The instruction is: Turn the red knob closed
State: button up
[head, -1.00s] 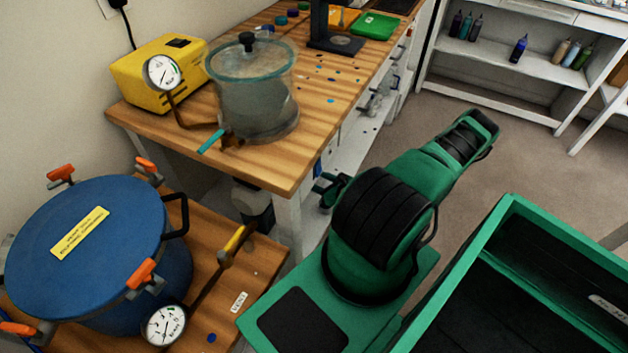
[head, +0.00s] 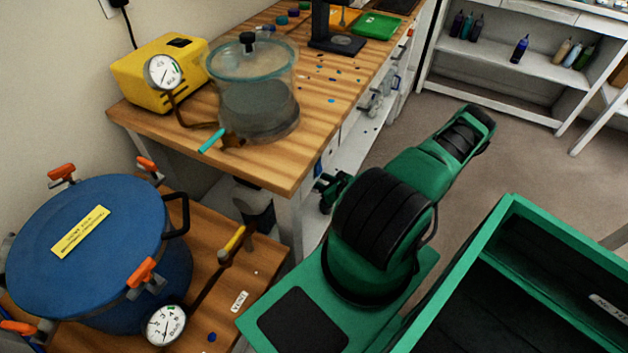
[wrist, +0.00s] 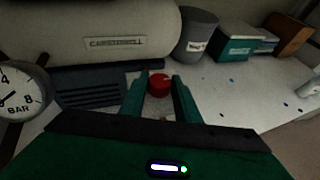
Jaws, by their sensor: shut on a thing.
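In the wrist view the red knob (wrist: 159,84) sits between the two green fingers of my gripper (wrist: 160,86). The fingers are shut on it, one on each side. A small pale mark shows on the knob's face. The knob is not visible in the head view. In that view my green arm (head: 385,215) reaches down beside the wooden bench, and the fingertips are hidden.
In the wrist view a pale tank (wrist: 90,30) lies behind the knob, with a BAR gauge (wrist: 22,92) at left and a grey bin (wrist: 197,36) at right. The head view shows a blue pot (head: 90,250) and a clear chamber (head: 255,95).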

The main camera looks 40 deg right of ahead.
jog(key=n+y, duration=0.2)
jog(key=d+n+g+y, duration=0.1)
jog(key=n+y, duration=0.1)
jog(key=y, duration=0.1)
jog(key=shift+n, duration=0.3)
jog(key=n+g+y, duration=0.2)
jog(key=n+y, duration=0.1)
jog(key=n+g+y, duration=0.1)
jog(key=shift+w+d+y, duration=0.2)
jog(key=shift+d+y, duration=0.1)
jog(key=n+g, duration=0.1)
jog(key=n+g+y, duration=0.2)
jog(key=n, duration=0.1)
jog(key=shift+w+d, duration=0.2)
jog(key=shift+w, duration=0.1)
jog(key=n+g, duration=0.1)
jog(key=g, duration=0.1)
jog(key=n+g+y, duration=0.1)
jog(key=n, duration=0.1)
jog(key=n+g+y, duration=0.1)
jog(key=g, duration=0.1)
jog(key=shift+w+d+n+g, duration=0.1)
jog(key=shift+w+n+g, duration=0.2)
jog(key=o, duration=1)
